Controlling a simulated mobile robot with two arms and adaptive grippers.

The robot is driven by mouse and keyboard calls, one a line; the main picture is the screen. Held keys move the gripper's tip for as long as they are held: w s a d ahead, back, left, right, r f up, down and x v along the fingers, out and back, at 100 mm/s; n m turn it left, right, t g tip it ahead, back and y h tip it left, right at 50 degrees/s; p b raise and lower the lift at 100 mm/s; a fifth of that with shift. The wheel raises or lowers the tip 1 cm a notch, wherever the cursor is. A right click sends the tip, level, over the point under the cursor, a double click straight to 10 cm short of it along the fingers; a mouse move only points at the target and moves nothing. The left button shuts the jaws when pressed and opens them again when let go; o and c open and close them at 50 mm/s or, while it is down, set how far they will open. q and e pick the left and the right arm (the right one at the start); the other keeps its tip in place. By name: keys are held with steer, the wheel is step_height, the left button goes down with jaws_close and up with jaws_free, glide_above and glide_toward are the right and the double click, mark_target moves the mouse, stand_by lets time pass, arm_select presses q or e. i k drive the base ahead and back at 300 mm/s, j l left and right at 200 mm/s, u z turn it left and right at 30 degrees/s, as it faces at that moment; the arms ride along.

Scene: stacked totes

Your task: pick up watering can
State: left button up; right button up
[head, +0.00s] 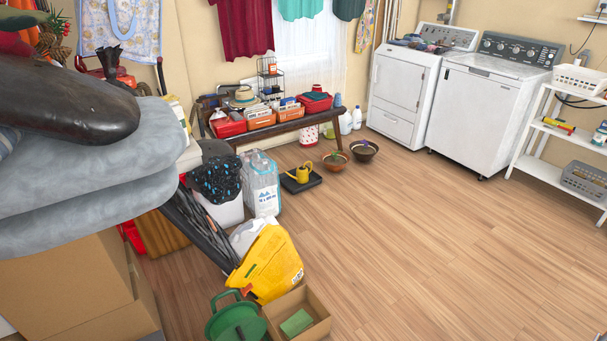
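A small yellow watering can (303,173) sits on a flat black tray or scale (292,184) on the wood floor, left of the picture's middle. It looks upright. A clear water jug pack (262,185) stands just left of it. Two bowls, one orange-brown (335,161) and one dark (364,150), stand behind it to the right. A green container with a handle (236,322) is at the bottom edge; I cannot tell exactly what it is.
Grey folded bedding (90,180) and cardboard boxes (65,285) block the left. A yellow tote (272,265) and an open carton (312,306) lie in front. A bench (283,128), washer (490,115) and white shelf (540,163) line the back. The floor (430,250) at right is clear.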

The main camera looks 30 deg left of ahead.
mark_target(302, 176)
steer(key=i+z, duration=0.1)
steer(key=z, duration=0.2)
steer(key=i+z, duration=0.1)
steer(key=i, duration=1.55)
steer(key=i+j+u, duration=0.1)
steer(key=i+u, duration=0.2)
steer(key=i, duration=0.2)
steer(key=i+u, duration=0.3)
steer(key=i, duration=0.2)
steer(key=i+l+u, duration=0.1)
steer(key=i+u, duration=0.2)
steer(key=i, duration=0.2)
steer(key=i+l+u, duration=0.35)
steer(key=i, duration=0.15)
steer(key=i+j+u, duration=0.2)
steer(key=i+u, duration=0.15)
steer(key=i, duration=0.25)
steer(key=i+u, duration=0.3)
steer(key=i, duration=0.3)
steer(key=i+l+u, duration=0.1)
steer(key=i+u, duration=0.25)
steer(key=i, duration=0.3)
steer(key=i+j+z, duration=0.2)
steer(key=i, duration=0.3)
steer(key=i+j+z, duration=0.2)
steer(key=i, duration=0.35)
steer(key=l, duration=0.1)
